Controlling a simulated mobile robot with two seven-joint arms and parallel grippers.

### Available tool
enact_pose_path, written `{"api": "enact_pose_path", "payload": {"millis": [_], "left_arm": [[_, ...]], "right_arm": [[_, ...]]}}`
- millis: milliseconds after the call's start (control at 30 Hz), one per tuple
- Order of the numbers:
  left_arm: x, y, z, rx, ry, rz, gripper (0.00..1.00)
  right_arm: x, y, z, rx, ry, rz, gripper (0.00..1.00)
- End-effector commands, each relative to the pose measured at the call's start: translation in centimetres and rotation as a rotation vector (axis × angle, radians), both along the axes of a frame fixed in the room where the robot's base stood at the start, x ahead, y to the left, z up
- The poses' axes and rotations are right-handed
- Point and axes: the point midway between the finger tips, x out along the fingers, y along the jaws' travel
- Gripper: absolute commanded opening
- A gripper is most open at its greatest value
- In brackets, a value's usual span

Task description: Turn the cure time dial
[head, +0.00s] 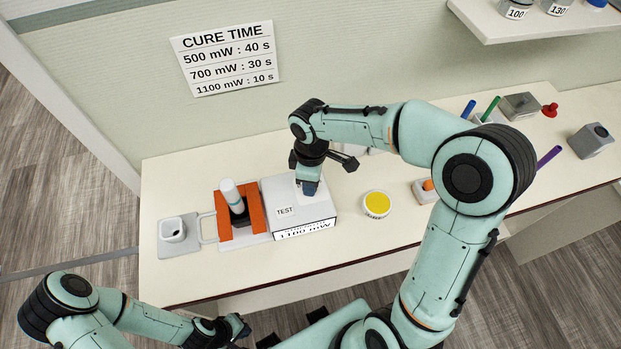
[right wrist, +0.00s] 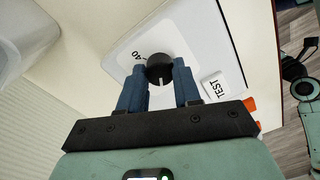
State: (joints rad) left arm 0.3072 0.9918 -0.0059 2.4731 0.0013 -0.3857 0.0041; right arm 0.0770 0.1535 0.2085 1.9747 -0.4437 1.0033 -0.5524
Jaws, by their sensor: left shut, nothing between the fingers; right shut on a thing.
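The white box (head: 283,190) stands on the counter with a TEST label (head: 285,211). The CURE TIME sign (head: 228,58) pairs 1100 mW with 10 s. My left gripper (head: 238,327) is shut and empty, low in front of the counter.
A yellow-topped jar (head: 376,204) stands right of the box. A shelf (head: 535,25) overhangs the upper right.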

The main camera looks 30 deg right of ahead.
Motion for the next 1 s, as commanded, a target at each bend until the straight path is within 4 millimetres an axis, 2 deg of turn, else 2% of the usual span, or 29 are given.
{"api": "enact_pose_path", "payload": {"millis": [233,267,333,600,733,867,1000], "left_arm": [[0.0,0.0,0.0,0.000,0.000,0.000,0.00],[0.0,0.0,0.0,0.000,0.000,0.000,0.00],[0.0,0.0,0.0,0.000,0.000,0.000,0.00],[0.0,0.0,0.0,0.000,0.000,0.000,0.00],[0.1,0.0,0.1,0.000,-0.001,0.000,0.00],[0.4,0.0,0.5,0.000,-0.004,0.000,0.00],[0.8,0.0,1.0,0.000,-0.009,0.000,0.00]], "right_arm": [[0.0,0.0,0.0,-0.001,-0.001,0.003,0.02],[0.0,0.0,0.0,-0.001,-0.001,0.003,0.36],[0.0,0.0,0.0,-0.001,-0.001,0.002,0.58],[0.0,0.0,0.0,-0.001,-0.001,0.001,0.58],[0.1,0.0,0.7,-0.001,-0.003,0.000,0.58],[0.2,0.0,2.8,0.001,-0.007,0.000,0.58],[0.3,-0.1,6.1,0.000,-0.008,0.001,0.58]]}}
